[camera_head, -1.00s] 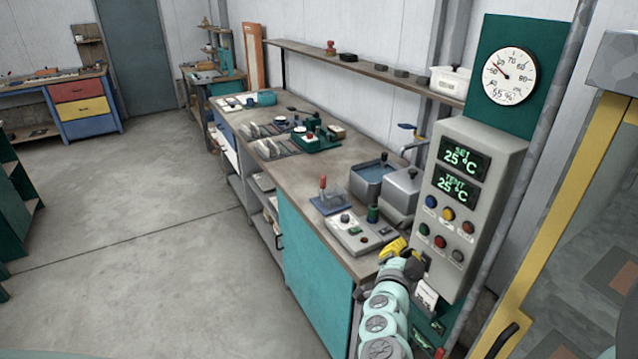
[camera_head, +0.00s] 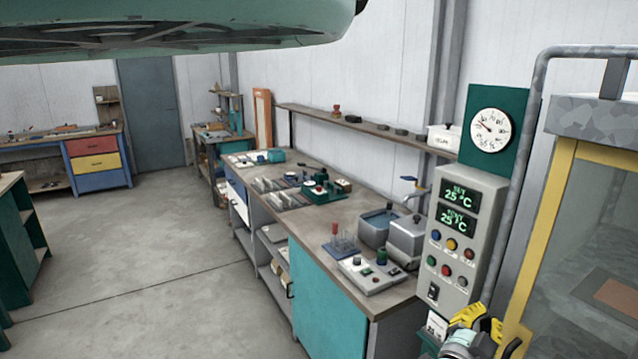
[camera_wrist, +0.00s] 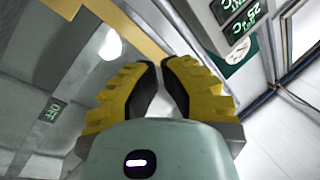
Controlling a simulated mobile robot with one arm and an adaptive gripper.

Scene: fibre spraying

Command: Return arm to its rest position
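In the head view my gripper (camera_head: 482,322) is low at the right, below the grey control panel (camera_head: 463,240) and partly cut off by the lower edge. In the wrist view my gripper (camera_wrist: 158,66) has two yellow fingers with black pads. A narrow gap shows between the tips, and nothing is held. The panel shows 25 °C on both green displays and has several coloured buttons. Its displays also show at the top right of the wrist view (camera_wrist: 235,18). My gripper looks apart from the panel and the bench.
The long workbench (camera_head: 352,285) with several tools stands left of the panel. A yellow-framed glass cabinet (camera_head: 545,230) is close on the right. A round gauge (camera_head: 491,130) hangs above the panel. The grey floor (camera_head: 150,270) is clear at left centre.

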